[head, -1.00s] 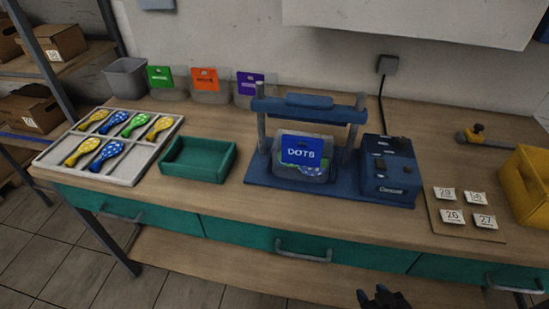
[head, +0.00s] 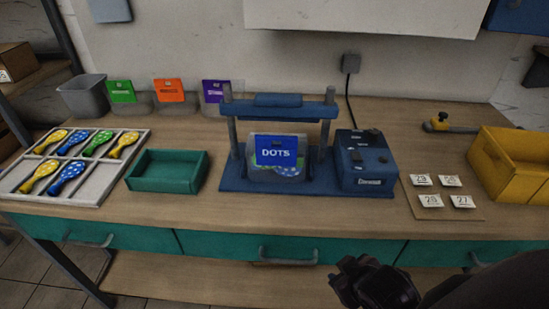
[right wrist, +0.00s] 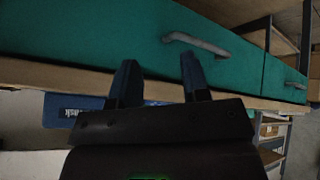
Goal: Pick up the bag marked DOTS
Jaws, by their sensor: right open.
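The bag marked DOTS (head: 276,158) has a blue label and clear body with patterned contents. It stands upright in the blue press (head: 232,184), under the crossbar and between its posts. My right gripper (head: 345,270) is low at the front of the table, in front of the drawers and apart from the bag. In the right wrist view its two fingers (right wrist: 156,78) are spread and empty, with a green drawer front beyond them. The bag cannot be made out in that view. My left gripper is not in view.
Bags with green (head: 122,91), orange (head: 169,90) and purple labels (head: 216,91) stand behind. A card board (head: 440,210) and yellow bin (head: 507,185) are at right.

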